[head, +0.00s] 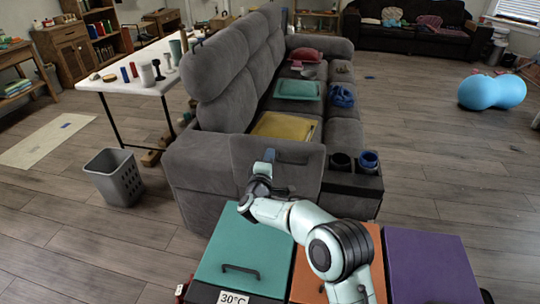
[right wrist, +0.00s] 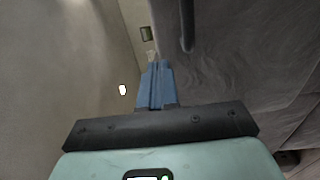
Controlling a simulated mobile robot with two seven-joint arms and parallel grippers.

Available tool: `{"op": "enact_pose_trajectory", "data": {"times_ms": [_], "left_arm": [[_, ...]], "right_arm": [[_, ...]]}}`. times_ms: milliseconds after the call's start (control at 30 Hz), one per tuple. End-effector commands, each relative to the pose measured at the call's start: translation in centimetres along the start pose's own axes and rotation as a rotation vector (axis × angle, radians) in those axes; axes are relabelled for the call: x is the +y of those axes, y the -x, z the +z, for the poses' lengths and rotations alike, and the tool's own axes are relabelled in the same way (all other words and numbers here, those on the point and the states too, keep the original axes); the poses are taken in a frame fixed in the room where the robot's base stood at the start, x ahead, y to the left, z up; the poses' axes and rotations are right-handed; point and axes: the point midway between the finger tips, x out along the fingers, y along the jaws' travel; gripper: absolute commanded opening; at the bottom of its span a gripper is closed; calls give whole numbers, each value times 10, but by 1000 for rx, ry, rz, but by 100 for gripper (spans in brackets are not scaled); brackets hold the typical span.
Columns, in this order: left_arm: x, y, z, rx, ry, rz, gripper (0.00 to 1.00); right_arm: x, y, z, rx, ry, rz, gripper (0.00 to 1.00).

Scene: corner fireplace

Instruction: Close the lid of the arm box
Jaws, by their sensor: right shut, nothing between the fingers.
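The grey sofa's near arm (head: 200,165) faces me. A grey padded panel (head: 300,160), which looks like the arm box lid, stands tilted up at the arm, left of two dark cup holders. The inside of the box is hidden from me. My right gripper (head: 269,155) is in front of the panel's left part; its blue fingers are together and empty. In the right wrist view the shut fingers (right wrist: 155,80) point along a grey surface on the right. I cannot tell whether they touch it. My left gripper is not in view.
Teal (head: 245,250), orange (head: 375,250) and purple (head: 430,265) lidded bins stand below my right arm. A grey waste basket (head: 115,178) and a white table (head: 140,77) are at left. Cushions and cloths lie on the seats.

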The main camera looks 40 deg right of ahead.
Motion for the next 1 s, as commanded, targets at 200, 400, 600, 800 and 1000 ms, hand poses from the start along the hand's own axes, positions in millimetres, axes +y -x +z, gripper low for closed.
{"op": "enact_pose_trajectory", "data": {"times_ms": [200,400,600,800,1000], "left_arm": [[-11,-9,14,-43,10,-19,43],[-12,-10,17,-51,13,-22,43],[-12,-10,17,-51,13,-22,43],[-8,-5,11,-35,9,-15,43],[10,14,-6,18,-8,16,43]], "right_arm": [[-1,-20,0,0,0,0,0],[0,-24,0,2,0,-1,0],[0,-24,0,2,0,-1,0],[1,-26,2,1,1,-7,0],[6,-34,9,0,0,-35,0]]}}
